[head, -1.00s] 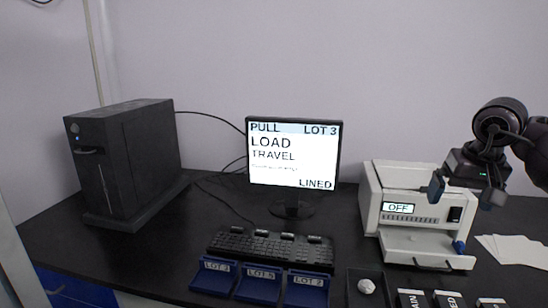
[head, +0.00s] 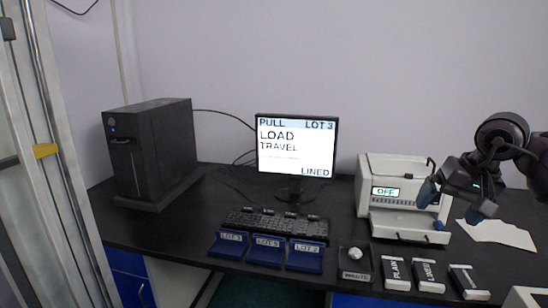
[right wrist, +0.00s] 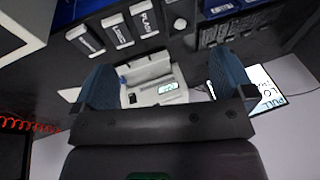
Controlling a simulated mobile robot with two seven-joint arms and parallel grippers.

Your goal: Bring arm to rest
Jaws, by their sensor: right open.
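My right gripper (head: 453,202) is open and empty, raised in front of the right part of the white instrument (head: 378,222), whose display reads OFF. In the right wrist view my gripper's (right wrist: 165,88) two blue fingers stand wide apart, with the instrument (right wrist: 150,75) seen between them at a distance. The right arm comes in from the right edge of the head view. My left arm and gripper do not show.
The black table holds a monitor (head: 297,150), a computer tower (head: 152,150), a keyboard (head: 275,224), blue lot bins (head: 267,251), a tray with a white lump (head: 355,254), labelled boxes (head: 396,272) and white sheets (head: 497,233). A metal frame (head: 62,150) stands at left.

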